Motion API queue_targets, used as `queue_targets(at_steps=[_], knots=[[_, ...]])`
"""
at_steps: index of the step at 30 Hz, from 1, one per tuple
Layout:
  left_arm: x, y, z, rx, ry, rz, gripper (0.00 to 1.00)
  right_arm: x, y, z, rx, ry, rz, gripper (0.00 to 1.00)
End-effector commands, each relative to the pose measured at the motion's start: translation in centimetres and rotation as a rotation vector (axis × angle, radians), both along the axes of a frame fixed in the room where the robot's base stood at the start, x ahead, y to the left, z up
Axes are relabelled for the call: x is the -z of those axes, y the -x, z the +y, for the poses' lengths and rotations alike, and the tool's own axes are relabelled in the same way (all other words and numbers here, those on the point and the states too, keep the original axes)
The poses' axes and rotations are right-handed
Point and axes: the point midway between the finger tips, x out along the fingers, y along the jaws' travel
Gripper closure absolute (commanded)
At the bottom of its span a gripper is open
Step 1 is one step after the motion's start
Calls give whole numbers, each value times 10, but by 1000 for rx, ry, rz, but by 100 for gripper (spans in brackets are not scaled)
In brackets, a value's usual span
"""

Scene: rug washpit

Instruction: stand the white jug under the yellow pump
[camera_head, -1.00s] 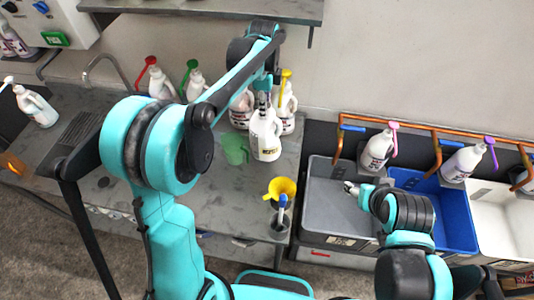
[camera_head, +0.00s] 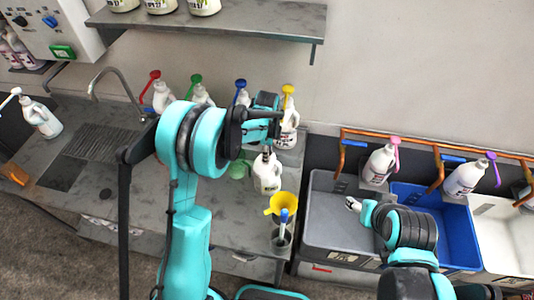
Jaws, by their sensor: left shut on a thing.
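The white jug (camera_head: 268,179) has a dark label and is upright over the counter, just behind the yellow funnel. My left gripper (camera_head: 266,154) is shut on the jug's top, partly hidden by my own arm. Whether the jug's base touches the counter I cannot tell. The yellow pump (camera_head: 288,89) tops a white bottle (camera_head: 291,136) at the back of the counter, behind and slightly right of the jug. My arm hides part of that bottle. My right gripper (camera_head: 353,204) is over the grey bin; its fingers are too small to read.
A yellow funnel (camera_head: 282,204) stands close in front of the jug. A green object (camera_head: 239,171) lies left of it. Bottles with red (camera_head: 150,79), green (camera_head: 194,82) and blue (camera_head: 240,86) pumps line the back. A shelf (camera_head: 240,26) overhangs. Grey (camera_head: 317,235) and blue (camera_head: 462,232) bins stand right.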

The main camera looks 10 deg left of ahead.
Motion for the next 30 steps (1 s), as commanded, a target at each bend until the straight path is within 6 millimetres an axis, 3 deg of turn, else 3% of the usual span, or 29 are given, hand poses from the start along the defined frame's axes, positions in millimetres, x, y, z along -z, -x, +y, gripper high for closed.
queue_targets(at_steps=[12, 13, 15, 25, 30], knots=[[6, 0, 0, 0, 0, 0, 100, 4, 0, 0, 0, 0, 0, 43], [6, 0, 0, 0, 0, 0, 64, 4, 0, 0, 0, 0, 0, 43], [5, 0, 0, 0, 0, 0, 49, 3, 0, 0, 0, 0, 0, 43], [3, 0, 0, 0, 0, 0, 49, 1, 0, 0, 0, 0, 0, 43], [-16, 0, 0, 0, 0, 0, 49, 0, 0, 0, 0, 0, 0, 43]])
